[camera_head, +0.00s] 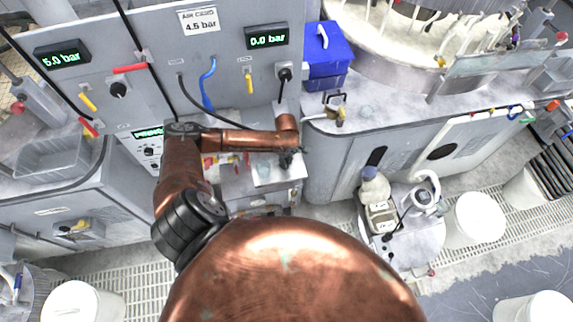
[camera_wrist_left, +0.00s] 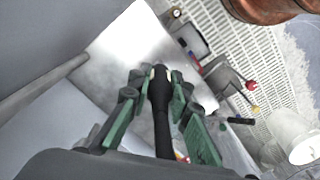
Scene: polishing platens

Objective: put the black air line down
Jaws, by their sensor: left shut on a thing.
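A black air line (camera_head: 212,116) hangs in a curve from the grey wall panel and passes out of sight behind my copper left arm in the head view. My left gripper (camera_head: 289,160) is over a small pale bench top (camera_head: 292,173). In the left wrist view my left gripper (camera_wrist_left: 158,82) has its green-padded fingers shut on the black air line's dark end (camera_wrist_left: 161,118), which lies lengthwise between them. The bench top is below it; I cannot tell whether the end touches it. My right gripper is not in view.
A blue line (camera_head: 207,88) hangs on the panel beside the black one. A blue box (camera_head: 328,62) stands to the right on the counter. Small coloured items (camera_head: 222,162) and a clear cup (camera_head: 262,163) sit near the bench. A white bucket (camera_head: 473,220) stands on the floor grating.

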